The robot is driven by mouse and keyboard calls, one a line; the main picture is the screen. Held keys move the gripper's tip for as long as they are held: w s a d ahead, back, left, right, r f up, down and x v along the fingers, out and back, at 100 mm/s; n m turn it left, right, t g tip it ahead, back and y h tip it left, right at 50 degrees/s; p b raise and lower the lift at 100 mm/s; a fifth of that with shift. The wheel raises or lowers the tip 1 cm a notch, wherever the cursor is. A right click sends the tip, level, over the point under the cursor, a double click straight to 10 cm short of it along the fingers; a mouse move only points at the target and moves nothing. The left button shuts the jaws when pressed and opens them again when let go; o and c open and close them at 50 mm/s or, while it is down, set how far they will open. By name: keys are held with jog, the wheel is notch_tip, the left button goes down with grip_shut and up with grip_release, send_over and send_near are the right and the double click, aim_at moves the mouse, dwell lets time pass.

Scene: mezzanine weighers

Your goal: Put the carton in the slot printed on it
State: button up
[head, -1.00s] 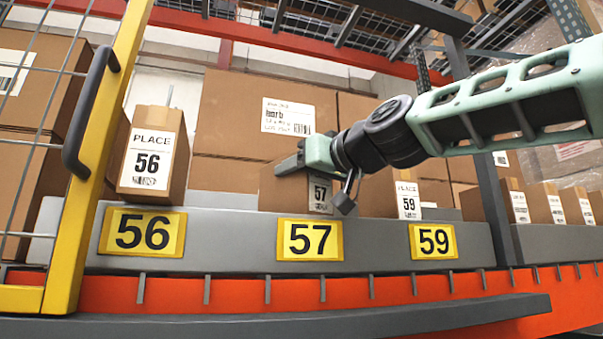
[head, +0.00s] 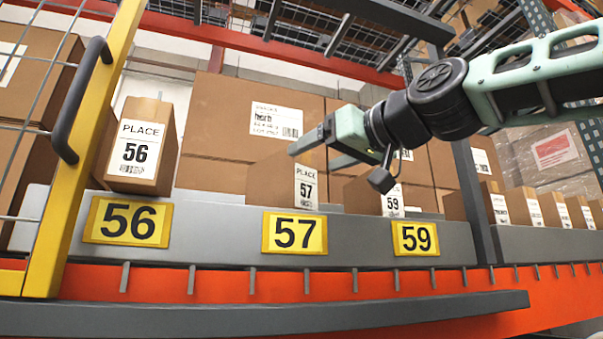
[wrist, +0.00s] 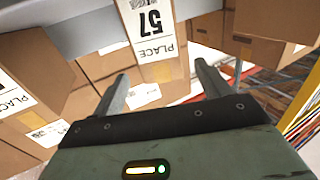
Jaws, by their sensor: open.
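A brown carton labelled PLACE 57 (head: 272,183) stands upright on the grey shelf, behind and above the yellow 57 plate (head: 294,233). It shows upside down in the wrist view (wrist: 152,72), just beyond the space between my fingers. My gripper (head: 323,153) is open and empty, above and in front of this carton, apart from it as far as I can tell. Both spread fingers show in the wrist view (wrist: 160,77). Carton 56 (head: 137,146) stands above the 56 plate (head: 127,222).
Large brown boxes (head: 222,128) stand behind the row. A yellow post (head: 93,120) with a dark handle and wire mesh is at the left. A grey upright (head: 468,180) divides the shelf at the right, with more small cartons beyond it. An orange beam (head: 340,285) runs below.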

jog(key=shift+b+v, duration=0.3)
jog(key=shift+v, duration=1.2)
